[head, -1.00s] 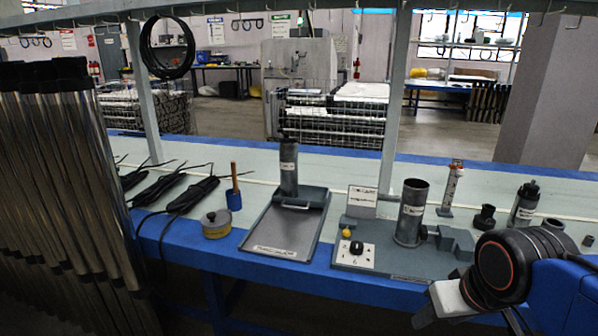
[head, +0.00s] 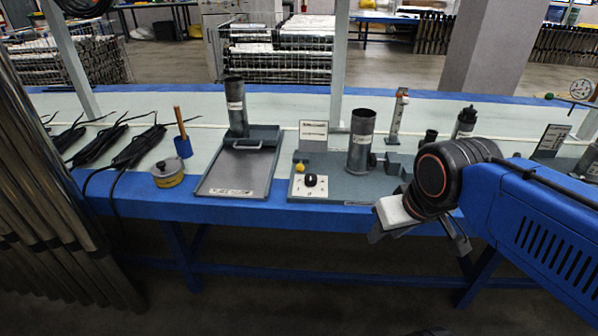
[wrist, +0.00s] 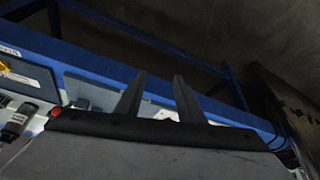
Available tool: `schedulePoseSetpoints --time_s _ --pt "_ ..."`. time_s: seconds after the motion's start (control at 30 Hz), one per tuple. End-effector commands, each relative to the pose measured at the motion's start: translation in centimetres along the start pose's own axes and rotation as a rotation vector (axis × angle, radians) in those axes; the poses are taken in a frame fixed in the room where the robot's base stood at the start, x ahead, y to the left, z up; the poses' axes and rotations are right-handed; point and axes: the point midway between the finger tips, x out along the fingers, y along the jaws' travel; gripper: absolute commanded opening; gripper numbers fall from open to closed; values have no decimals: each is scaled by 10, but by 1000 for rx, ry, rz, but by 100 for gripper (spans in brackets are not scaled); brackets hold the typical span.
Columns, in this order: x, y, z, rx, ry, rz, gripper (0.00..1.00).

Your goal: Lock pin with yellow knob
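The yellow knob (head: 300,168) is a small ball at the left edge of a grey fixture (head: 340,188) on the blue-edged bench. A dark grey tube (head: 361,142) stands upright on the fixture. The lock pin itself cannot be made out. My gripper (head: 420,236) is in front of the bench, to the right of the knob and apart from it. In the wrist view its two fingers (wrist: 158,98) stand apart with nothing between them. A yellow part (wrist: 5,68), likely the knob, is at that view's left edge.
A black dial on a white plate (head: 310,186) lies just in front of the knob. A grey tray (head: 240,178) with another tube (head: 236,108) is to the left, beside a yellow tin (head: 167,174). A small sign (head: 313,136) stands behind the fixture. Space before the bench is clear.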

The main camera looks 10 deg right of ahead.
Motion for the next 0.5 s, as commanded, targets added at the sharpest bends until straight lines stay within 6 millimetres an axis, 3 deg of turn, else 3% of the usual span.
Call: schedulePoseSetpoints --time_s 0.03,0.13,0.5 --pt "0 0 -1 -7 -4 2 22" --pt "3 1 -3 -45 -21 12 0" --pt "24 10 -32 -425 -179 128 0"
